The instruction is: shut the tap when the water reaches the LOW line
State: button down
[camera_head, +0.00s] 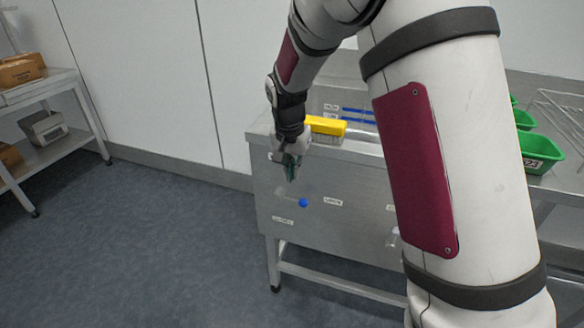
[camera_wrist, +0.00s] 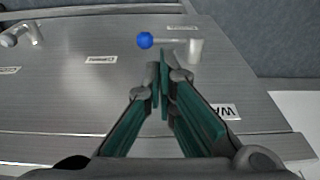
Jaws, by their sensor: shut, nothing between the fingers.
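The tap lever with a blue ball knob (camera_head: 302,202) sticks out of the front of a steel tank bench (camera_head: 335,235). In the wrist view the blue knob (camera_wrist: 145,40) ends a thin lever (camera_wrist: 172,41) running to a pale metal tap body (camera_wrist: 195,50). My gripper (camera_head: 291,178) is shut and empty, pointing down in front of the panel, a little above the knob in the head view. In the wrist view its green fingertips (camera_wrist: 163,68) appear beside the lever; I cannot tell whether they touch it. I see no water level or LOW line.
A second tap (camera_wrist: 20,34) is on the same panel, with small labels (camera_wrist: 101,60) between. Green bins (camera_head: 540,148) stand right. A shelf rack (camera_head: 45,138) stands left; the floor between is clear.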

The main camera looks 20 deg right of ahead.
aim_at(296, 202)
jog(key=f, duration=0.3)
jog(key=w+f+b, duration=0.1)
jog(key=f, duration=0.2)
jog(key=d+f, duration=0.1)
jog(key=f, duration=0.2)
jog(key=shift+w+f+b, duration=0.25)
jog(key=shift+b, duration=0.05)
jog(key=shift+d+f, duration=0.1)
